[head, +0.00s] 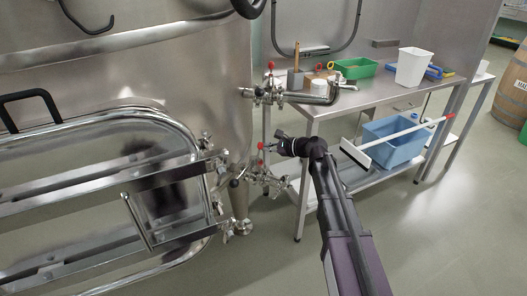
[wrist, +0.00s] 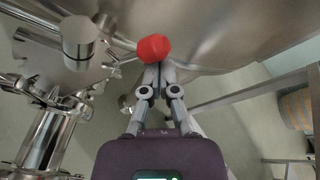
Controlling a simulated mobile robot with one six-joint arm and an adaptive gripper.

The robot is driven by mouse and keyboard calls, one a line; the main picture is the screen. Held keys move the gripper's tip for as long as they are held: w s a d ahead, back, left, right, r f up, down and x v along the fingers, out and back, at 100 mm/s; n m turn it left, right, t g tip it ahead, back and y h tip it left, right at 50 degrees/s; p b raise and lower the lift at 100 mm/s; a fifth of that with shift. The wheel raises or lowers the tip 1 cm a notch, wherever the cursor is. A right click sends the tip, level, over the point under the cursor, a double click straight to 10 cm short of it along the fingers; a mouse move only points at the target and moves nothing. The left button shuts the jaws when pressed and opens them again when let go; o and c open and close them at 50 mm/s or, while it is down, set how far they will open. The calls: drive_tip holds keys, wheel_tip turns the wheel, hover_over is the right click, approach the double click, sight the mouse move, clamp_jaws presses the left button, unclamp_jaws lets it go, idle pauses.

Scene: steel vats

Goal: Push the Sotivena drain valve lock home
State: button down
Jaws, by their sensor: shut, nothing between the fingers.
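The steel vat (head: 225,110) fills the left of the head view, with steel valve fittings on its right side. A lower valve (head: 262,180) sits near the vat's foot, and a red knob (head: 261,146) shows above it. I can read no Sotivena label. My gripper (head: 274,148) is shut and empty, just right of that knob. In the wrist view the shut fingertips (wrist: 157,66) are right at a red faceted knob (wrist: 153,48) on a thin rod. They look close to touching it; I cannot tell contact.
Steel pipework and clamps (wrist: 45,140) stand left of my gripper. A steel table (head: 375,96) right of the vat holds a green bin (head: 356,69) and a white bucket (head: 411,68). A blue tub (head: 395,143) and squeegee are below.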

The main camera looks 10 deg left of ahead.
drive_tip(key=shift+s+r, duration=0.1)
drive_tip(key=shift+r, duration=0.05)
drive_tip(key=shift+s+r+p, duration=0.1)
drive_tip(key=shift+r+p, duration=0.05)
drive_tip(key=shift+p, duration=0.15)
drive_tip(key=shift+s+a+r, duration=0.15)
drive_tip(key=shift+s+r, duration=0.05)
drive_tip(key=shift+s, duration=0.05)
idle(0.5)
drive_tip(key=shift+w, duration=0.3)
drive_tip(key=shift+w+d, duration=0.2)
drive_tip(key=shift+w, duration=0.1)
drive_tip(key=shift+d, duration=0.15)
idle(0.4)
drive_tip(key=p+v, duration=0.2)
drive_tip(key=v, duration=0.5)
drive_tip(key=shift+d+p, duration=0.35)
